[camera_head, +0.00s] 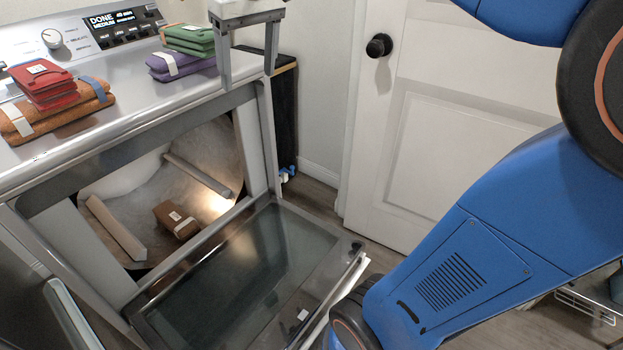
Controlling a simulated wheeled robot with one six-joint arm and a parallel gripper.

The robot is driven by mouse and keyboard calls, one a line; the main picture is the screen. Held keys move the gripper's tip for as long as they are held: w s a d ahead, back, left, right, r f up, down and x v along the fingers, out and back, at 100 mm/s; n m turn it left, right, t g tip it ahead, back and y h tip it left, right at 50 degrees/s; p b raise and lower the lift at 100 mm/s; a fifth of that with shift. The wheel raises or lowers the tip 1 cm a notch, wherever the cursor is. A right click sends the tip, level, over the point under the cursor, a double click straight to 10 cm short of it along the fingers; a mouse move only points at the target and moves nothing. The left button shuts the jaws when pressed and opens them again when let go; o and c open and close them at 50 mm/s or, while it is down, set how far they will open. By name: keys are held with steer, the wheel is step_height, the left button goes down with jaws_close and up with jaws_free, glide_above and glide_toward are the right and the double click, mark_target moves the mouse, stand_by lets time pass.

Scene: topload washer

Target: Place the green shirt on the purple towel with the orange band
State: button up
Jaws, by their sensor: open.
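The folded green shirt (188,42), with a small pale tag, appears to lie on the folded purple towel (185,70), at the back right of the machine's top. The purple towel shows a pale band; I see no clear orange band on it. My gripper (247,80) is open and empty, its fingers pointing down just right of the stack. The left finger appears close to the stack's right edge; I cannot tell whether it touches.
A red folded cloth (42,83) lies on an orange towel (75,115) at the top's left. Below, the machine's door (240,280) hangs open, with a brown bundle (175,220) in the drum. A white room door (420,120) stands right, behind my blue arm.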

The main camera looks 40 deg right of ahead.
steer(key=s+d+f+m+t, duration=0.1)
steer(key=s+d+f+t, duration=0.1)
steer(key=s+f, duration=1.7)
step_height(320, 180, down, 4)
steer(key=shift+r+m, duration=0.1)
steer(key=shift+m, duration=0.2)
steer(key=shift+o, duration=0.4)
